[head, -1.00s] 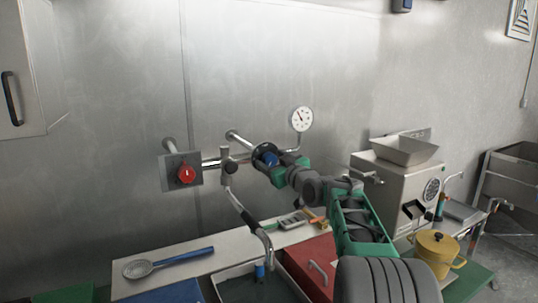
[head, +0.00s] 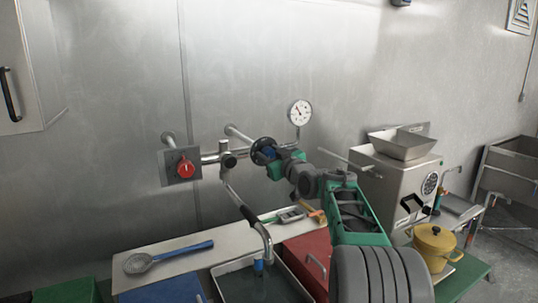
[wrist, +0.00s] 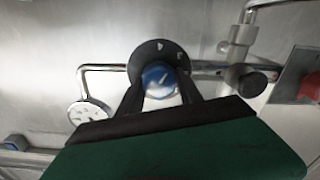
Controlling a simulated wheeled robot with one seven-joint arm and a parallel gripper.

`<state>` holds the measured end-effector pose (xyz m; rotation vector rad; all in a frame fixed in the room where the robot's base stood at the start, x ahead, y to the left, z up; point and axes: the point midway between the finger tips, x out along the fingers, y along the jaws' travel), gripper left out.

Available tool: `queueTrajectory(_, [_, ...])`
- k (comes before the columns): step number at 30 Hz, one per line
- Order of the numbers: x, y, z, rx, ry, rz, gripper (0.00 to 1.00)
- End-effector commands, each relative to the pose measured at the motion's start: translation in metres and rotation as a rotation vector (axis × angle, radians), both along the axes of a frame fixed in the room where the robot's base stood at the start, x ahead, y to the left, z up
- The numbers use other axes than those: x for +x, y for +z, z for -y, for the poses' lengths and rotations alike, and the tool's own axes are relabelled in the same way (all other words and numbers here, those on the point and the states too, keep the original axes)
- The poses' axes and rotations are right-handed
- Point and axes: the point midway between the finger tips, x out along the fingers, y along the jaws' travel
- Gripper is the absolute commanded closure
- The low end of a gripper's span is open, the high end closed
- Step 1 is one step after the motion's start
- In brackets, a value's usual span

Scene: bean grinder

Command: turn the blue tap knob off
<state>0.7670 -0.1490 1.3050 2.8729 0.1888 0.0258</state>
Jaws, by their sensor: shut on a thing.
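The blue tap knob (wrist: 158,80) shows in the wrist view in front of a round dark dial plate (wrist: 150,52) with pale marks. The knob has a white pointer line on its face. My gripper (wrist: 160,92) is shut on the knob, with one dark finger on each side of it. In the head view my gripper (head: 270,153) meets the knob on the wall pipe, and the fingers and dial plate cover most of the knob. The tap spout (head: 262,238) hangs over a grey basin (head: 232,290).
A red knob (head: 186,169) on a grey plate is left of the tap. A pressure gauge (head: 299,112) stands just above my gripper. A steel grinder (head: 395,185) and a yellow pot (head: 436,245) are at right. A blue-handled strainer (head: 165,256) lies on the shelf.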

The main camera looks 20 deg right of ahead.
Motion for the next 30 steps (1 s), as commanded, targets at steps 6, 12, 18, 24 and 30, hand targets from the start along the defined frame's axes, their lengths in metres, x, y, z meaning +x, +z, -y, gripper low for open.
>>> queueTrajectory(6, [0.0000, -0.0009, -0.0003, 0.002, 0.001, -0.001, 0.98])
queueTrajectory(12, [0.0001, -0.0016, -0.0001, 0.029, 0.000, -0.006, 0.98])
queueTrajectory(18, [0.0003, -0.0026, 0.0003, 0.120, 0.001, -0.018, 0.98])
queueTrajectory(24, [0.0006, -0.0029, 0.0012, 0.272, 0.002, -0.037, 0.98])
queueTrajectory(30, [0.0008, -0.0028, 0.0022, 0.460, 0.001, -0.064, 0.98])
